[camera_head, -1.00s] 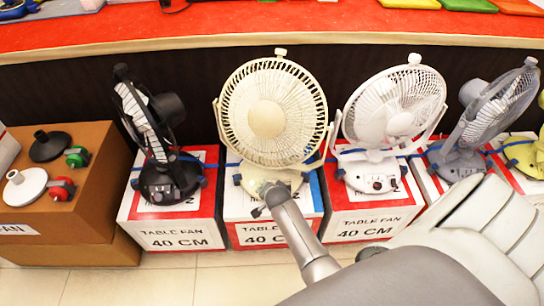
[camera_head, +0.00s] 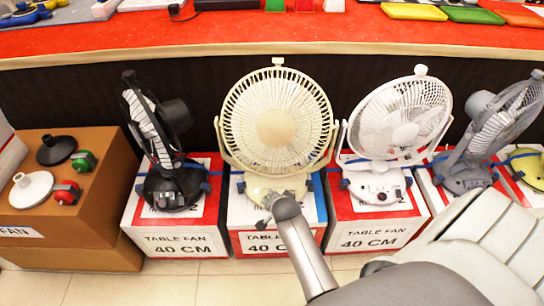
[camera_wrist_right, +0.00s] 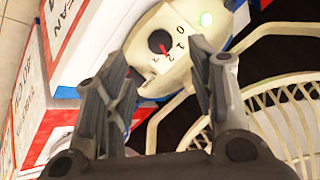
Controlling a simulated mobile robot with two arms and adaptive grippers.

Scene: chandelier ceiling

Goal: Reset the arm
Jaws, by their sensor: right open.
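The cream table fan (camera_head: 277,122) stands upright on its box in the middle of the head view. My right arm reaches in from the lower right, and its gripper (camera_head: 263,221) is at the front of the fan's base, partly hidden by my wrist. In the right wrist view the gripper (camera_wrist_right: 160,54) is open, one finger on either side of a dial. My left gripper is out of view.
A black fan (camera_head: 160,140) stands to the left, a white fan (camera_head: 395,125) and a grey fan (camera_head: 490,130) to the right, on boxes. A brown box (camera_head: 65,215) with coloured parts stands far left. A red counter (camera_head: 300,35) runs behind. Tiled floor lies in front.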

